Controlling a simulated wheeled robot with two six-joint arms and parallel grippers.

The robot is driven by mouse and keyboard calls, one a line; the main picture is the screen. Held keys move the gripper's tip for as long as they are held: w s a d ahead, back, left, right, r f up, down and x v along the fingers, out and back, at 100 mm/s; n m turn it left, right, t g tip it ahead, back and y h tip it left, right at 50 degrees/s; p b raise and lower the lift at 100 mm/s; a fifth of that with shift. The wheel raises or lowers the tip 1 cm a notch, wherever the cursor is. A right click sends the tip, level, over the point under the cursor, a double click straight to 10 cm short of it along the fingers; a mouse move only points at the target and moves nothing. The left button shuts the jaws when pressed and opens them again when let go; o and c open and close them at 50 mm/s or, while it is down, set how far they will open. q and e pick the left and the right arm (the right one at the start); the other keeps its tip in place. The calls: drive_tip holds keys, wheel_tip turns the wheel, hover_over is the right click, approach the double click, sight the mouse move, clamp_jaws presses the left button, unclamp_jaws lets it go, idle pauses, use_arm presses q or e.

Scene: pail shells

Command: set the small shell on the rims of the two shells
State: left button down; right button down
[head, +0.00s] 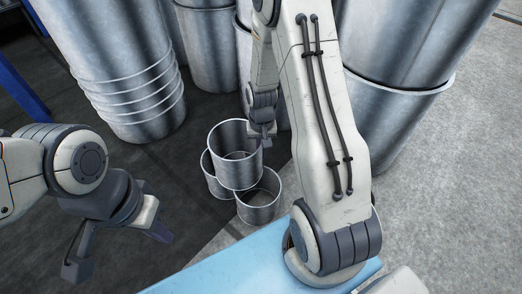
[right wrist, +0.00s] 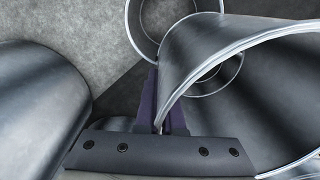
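The small shell (head: 236,172), a grey metal cylinder, is upright above two lower shells in the head view. One lower shell (head: 211,181) is behind it to the left, the other (head: 259,208) in front to the right. Its lower edge overlaps both rims in the picture; I cannot tell whether it touches them. My right gripper (head: 264,140) is at its right rim. In the right wrist view the fingers (right wrist: 164,118) are shut on the wall of the small shell (right wrist: 275,85). My left gripper (head: 118,250) is open and empty, left of the shells.
Tall stacks of large metal pails stand behind, at the left (head: 130,75) and at the right (head: 400,115), close to my right arm. A light blue surface (head: 230,272) lies in front. Grey and dark floor is clear around the lower shells.

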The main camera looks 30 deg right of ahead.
drive_tip(key=shift+f, duration=0.2)
drive_tip(key=c, duration=1)
unclamp_jaws()
drive_tip(key=shift+o, duration=0.2)
wheel_tip(320, 180, up, 10)
drive_tip(key=p, duration=0.6)
drive_tip(key=shift+r+p, duration=0.25)
drive_tip(key=shift+p, duration=0.15)
drive_tip(key=s+a+r+n+p, duration=0.3)
drive_tip(key=s+a+r, duration=0.1)
drive_tip(key=a+r, duration=0.45)
drive_tip(key=s+a+r+n+p, duration=0.3)
drive_tip(key=a+r, duration=0.4)
drive_tip(key=r, duration=0.2)
drive_tip(key=s+a+r+n+y+p, duration=0.1)
drive_tip(key=s+a+r+n+p, duration=0.4)
drive_tip(key=s+r, duration=0.6)
wheel_tip(320, 180, up, 36)
drive_tip(key=s+n+p, duration=0.1)
drive_tip(key=s+p, duration=0.1)
drive_tip(key=p, duration=3.5)
drive_tip(key=shift+s+a+r, duration=0.15)
drive_tip(key=shift+s+a, duration=0.05)
drive_tip(key=shift+a, duration=0.1)
